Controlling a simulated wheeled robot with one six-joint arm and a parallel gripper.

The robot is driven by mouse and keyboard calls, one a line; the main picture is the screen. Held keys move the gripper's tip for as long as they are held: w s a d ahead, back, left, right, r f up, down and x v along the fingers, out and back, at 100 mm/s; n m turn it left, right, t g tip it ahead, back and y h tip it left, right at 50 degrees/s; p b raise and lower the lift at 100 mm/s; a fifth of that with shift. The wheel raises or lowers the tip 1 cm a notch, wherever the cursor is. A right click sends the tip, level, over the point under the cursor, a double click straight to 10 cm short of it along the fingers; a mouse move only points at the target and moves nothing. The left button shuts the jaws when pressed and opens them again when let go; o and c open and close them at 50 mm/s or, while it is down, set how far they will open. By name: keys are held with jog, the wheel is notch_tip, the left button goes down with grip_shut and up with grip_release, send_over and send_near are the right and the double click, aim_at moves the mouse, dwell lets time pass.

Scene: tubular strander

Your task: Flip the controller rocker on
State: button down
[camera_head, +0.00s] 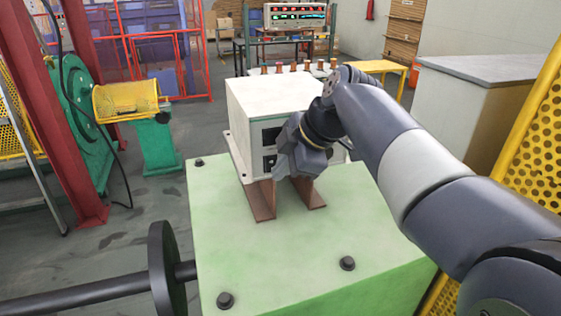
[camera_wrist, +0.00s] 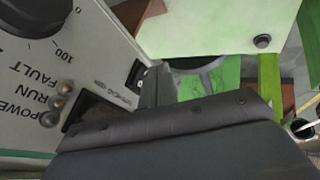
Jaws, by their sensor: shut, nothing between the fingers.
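The controller (camera_head: 262,97) is a white box on a green block, and its front panel faces me. In the wrist view its panel (camera_wrist: 25,75) shows a black dial, the words POWER, RUN and FAULT, and small round lamps. A small black switch-like part (camera_wrist: 136,73) sits near the panel's edge; I cannot tell for sure that it is the rocker, or which way it is set. My gripper (camera_head: 279,176) is shut and empty, close in front of the panel. In the wrist view its dark body covers the lower part of the panel; contact cannot be told.
The green block (camera_head: 300,245) has bolts and a clear top in front of the controller. A shaft with a black disc (camera_head: 163,268) lies at lower left. A yellow perforated guard (camera_head: 530,150) stands at right.

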jog(key=shift+w+a+f, duration=0.1)
jog(key=shift+w+a, duration=0.05)
jog(key=shift+w, duration=0.25)
jog(key=shift+f, duration=0.1)
jog(key=shift+w+t+b, duration=0.15)
jog(key=shift+t+b, duration=0.15)
jog(key=shift+b, duration=0.6)
jog(key=shift+r+p, duration=0.55)
jog(key=shift+r, duration=0.4)
